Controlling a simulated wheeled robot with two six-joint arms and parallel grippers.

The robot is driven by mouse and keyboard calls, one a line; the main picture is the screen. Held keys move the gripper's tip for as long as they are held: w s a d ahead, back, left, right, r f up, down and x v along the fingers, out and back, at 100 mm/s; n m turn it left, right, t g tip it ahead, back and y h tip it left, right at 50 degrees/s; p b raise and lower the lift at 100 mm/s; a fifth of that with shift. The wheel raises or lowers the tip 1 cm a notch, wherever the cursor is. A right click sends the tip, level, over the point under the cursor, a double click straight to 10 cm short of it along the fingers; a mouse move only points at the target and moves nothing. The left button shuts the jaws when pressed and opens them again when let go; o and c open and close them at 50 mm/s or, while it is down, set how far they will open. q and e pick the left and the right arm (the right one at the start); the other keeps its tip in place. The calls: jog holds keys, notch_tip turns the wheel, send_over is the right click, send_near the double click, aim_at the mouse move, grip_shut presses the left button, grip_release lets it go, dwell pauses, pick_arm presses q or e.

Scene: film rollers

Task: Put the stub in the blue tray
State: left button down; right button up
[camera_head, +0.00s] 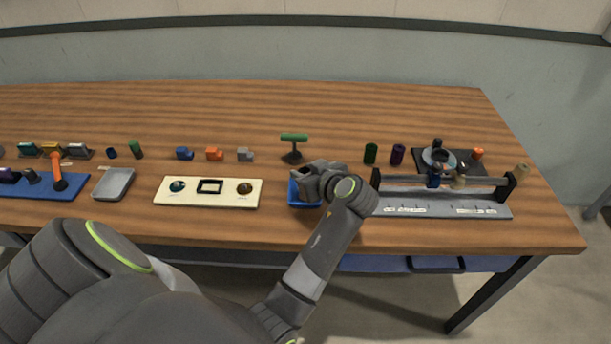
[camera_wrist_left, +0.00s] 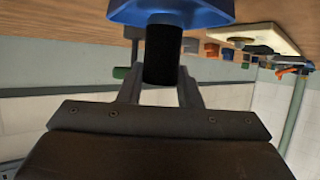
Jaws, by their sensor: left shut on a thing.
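The blue tray (camera_head: 293,193) sits near the front of the table, mostly hidden in the head view by my left gripper (camera_head: 312,184), which is over it. In the left wrist view, my left gripper (camera_wrist_left: 161,92) is shut on the stub (camera_wrist_left: 162,55), a dark, nearly black cylinder. The stub's far end overlaps the blue tray (camera_wrist_left: 185,13) in that view; I cannot tell whether it touches the tray floor. The head view hides the stub. My right gripper is not in view.
A cream board (camera_head: 217,200) lies left of the tray, with a grey tray (camera_head: 114,184) beyond it. A grey rail fixture (camera_head: 440,207) stands close on the right. A green-topped stand (camera_head: 293,141) is behind the tray. The back of the table is clear.

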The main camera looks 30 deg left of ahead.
pick_arm(q)
jog(key=shift+f, duration=0.65)
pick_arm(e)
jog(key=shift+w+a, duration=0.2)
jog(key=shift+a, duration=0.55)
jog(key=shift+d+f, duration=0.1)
pick_arm(q)
jog(key=c, duration=1.3)
grip_release()
jog(key=shift+o, duration=1.3)
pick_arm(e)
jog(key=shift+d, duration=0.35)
pick_arm(q)
jog(key=shift+r, duration=0.1)
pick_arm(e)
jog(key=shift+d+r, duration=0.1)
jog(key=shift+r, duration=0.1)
